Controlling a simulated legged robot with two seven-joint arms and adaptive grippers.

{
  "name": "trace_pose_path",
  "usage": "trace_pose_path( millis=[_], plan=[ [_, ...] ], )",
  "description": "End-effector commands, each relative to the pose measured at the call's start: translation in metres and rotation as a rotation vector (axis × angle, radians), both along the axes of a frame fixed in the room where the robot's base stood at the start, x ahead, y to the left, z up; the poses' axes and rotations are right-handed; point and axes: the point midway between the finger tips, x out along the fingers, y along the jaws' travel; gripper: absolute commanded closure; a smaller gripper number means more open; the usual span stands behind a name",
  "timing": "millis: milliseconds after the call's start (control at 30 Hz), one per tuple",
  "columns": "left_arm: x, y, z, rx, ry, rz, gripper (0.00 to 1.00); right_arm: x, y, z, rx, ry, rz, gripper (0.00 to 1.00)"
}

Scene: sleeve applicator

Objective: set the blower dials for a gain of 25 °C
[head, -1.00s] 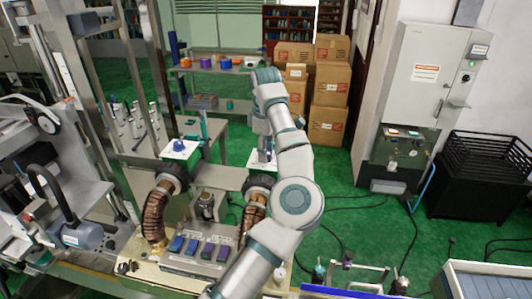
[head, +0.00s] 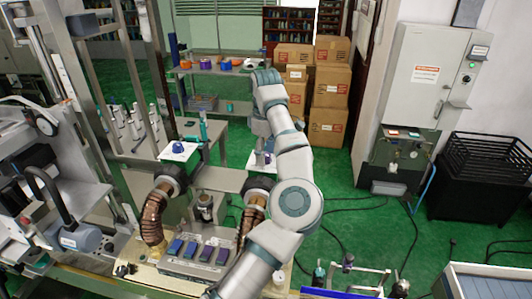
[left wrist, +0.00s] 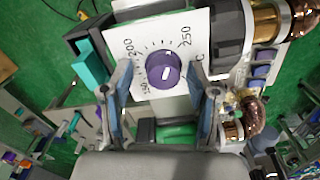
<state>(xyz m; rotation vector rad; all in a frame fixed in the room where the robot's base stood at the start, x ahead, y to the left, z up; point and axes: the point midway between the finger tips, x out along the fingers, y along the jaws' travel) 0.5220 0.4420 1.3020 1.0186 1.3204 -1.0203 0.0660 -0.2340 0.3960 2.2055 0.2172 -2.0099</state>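In the left wrist view a purple dial (left wrist: 163,71) sits on a white plate (left wrist: 199,22) marked 200 and 250, with a partly hidden number at lower left. A pale mark shows on the dial, but its exact reading is unclear. My left gripper (left wrist: 169,82) is open, its fingers apart on either side of the dial; I cannot tell whether they touch it. In the head view my left arm largely hides this gripper (head: 262,140) and its plate (head: 263,160). A second dial, blue (head: 178,147), stands on another white plate (head: 188,154) to the left. My right gripper is not seen.
Two blower nozzles with copper-coloured hoses (head: 154,215) stand below the plates. A control box (head: 192,268) with several blue and purple switches is in front. Metal frame posts (head: 98,110) rise at left.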

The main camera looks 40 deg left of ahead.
Motion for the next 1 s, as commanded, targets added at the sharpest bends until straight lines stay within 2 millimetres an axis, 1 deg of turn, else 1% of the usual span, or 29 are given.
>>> trace_pose_path(
  millis=[167, 267, 467, 600, 800, 1000],
  plan=[
    [0.0, 0.0, 0.005, 0.0, -0.001, 0.0, 0.4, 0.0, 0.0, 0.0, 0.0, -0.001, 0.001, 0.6],
    [0.0, 0.001, 0.019, 0.001, -0.003, -0.001, 0.4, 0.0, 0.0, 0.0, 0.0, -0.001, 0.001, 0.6],
    [0.002, 0.001, 0.054, -0.001, -0.005, -0.004, 0.4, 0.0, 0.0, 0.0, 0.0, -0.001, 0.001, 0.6],
    [0.003, 0.001, 0.065, -0.004, 0.002, -0.002, 0.4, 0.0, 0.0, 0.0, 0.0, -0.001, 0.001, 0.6],
    [0.003, 0.001, 0.073, 0.0, 0.0, -0.001, 0.4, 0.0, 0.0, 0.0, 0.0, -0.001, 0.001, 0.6],
    [0.003, 0.001, 0.073, 0.001, 0.001, 0.0, 0.4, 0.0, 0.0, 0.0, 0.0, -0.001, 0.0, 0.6]
  ],
)
